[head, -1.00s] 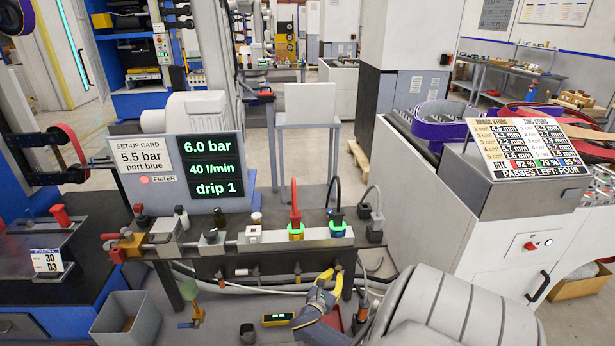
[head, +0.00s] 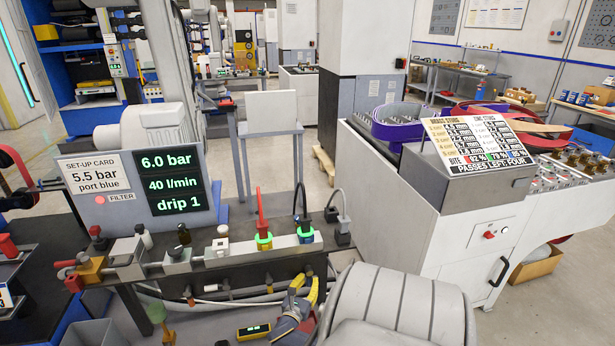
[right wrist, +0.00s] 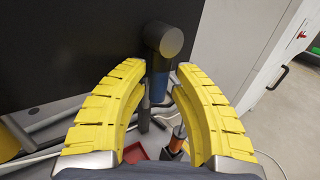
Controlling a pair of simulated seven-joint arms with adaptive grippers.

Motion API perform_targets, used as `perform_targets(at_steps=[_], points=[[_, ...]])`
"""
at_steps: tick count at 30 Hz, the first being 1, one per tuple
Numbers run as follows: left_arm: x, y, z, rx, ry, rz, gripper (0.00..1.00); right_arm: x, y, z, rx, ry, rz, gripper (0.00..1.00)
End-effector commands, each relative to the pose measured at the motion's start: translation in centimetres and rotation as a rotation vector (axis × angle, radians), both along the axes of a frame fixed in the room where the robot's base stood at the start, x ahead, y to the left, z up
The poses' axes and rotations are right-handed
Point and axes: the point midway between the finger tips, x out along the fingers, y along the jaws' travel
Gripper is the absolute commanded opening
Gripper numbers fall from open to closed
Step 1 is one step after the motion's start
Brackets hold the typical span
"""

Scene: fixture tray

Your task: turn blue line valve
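The display (head: 174,181) reads 6.0 bar, 40 l/min, drip 1. The set-up card (head: 93,173) reads 5.5 bar, port blue. My left gripper is not visible.
Pale hoses and small fittings run under the bar. A white cabinet (head: 440,240) stands to the right. A yellow meter (head: 253,331) lies below the bar.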

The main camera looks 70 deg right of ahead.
Motion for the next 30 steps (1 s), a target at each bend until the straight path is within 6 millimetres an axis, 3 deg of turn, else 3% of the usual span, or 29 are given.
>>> perform_targets(at_steps=[13,30], points=[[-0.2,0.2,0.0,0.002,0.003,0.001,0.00,-0.1,1.4,-0.3,0.006,0.000,0.002,0.29],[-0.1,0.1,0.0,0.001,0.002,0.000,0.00,-0.6,10.3,-0.3,0.006,0.000,0.001,0.29]])
